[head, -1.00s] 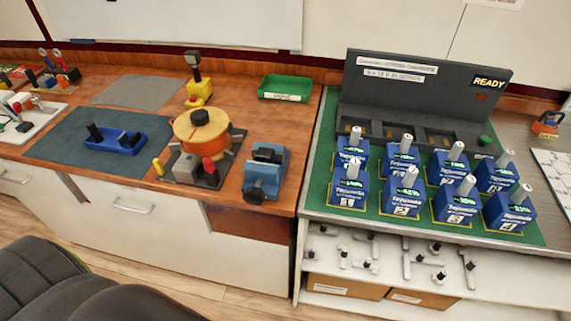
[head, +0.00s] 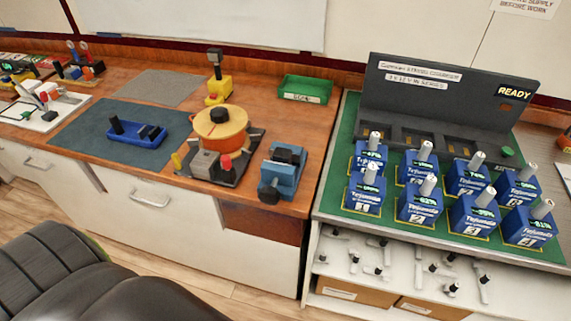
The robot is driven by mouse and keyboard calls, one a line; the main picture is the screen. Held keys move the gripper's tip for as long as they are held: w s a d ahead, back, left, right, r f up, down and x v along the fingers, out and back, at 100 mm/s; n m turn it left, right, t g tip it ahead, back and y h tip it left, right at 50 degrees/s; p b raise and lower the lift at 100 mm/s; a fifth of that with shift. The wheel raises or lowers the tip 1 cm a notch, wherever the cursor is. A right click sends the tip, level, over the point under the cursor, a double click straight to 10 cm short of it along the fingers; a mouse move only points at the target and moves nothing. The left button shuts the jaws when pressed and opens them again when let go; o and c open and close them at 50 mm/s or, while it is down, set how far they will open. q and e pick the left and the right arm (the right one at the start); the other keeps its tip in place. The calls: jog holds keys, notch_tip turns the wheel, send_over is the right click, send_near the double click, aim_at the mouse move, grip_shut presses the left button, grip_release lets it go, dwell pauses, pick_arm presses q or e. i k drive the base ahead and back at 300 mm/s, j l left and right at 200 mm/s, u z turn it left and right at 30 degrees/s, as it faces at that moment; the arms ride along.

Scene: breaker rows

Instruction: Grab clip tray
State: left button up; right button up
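A small blue tray (head: 134,132) with black upright pieces lies on the grey-green mat on the wooden bench, left of centre. A green tray (head: 305,89) with a white label on its front stands at the back of the bench; the label is too small to read surely. I cannot tell which of the two is the clip tray. Neither of my grippers shows in the head view.
An orange round device (head: 220,130) and a blue vise (head: 283,172) stand near the bench's front edge. Several blue batteries (head: 418,204) stand on a green mat at right. A dark chair (head: 60,265) blocks the floor at lower left.

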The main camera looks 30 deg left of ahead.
aim_at(123, 131)
jog(key=k+u, duration=0.15)
jog(key=u, duration=1.8)
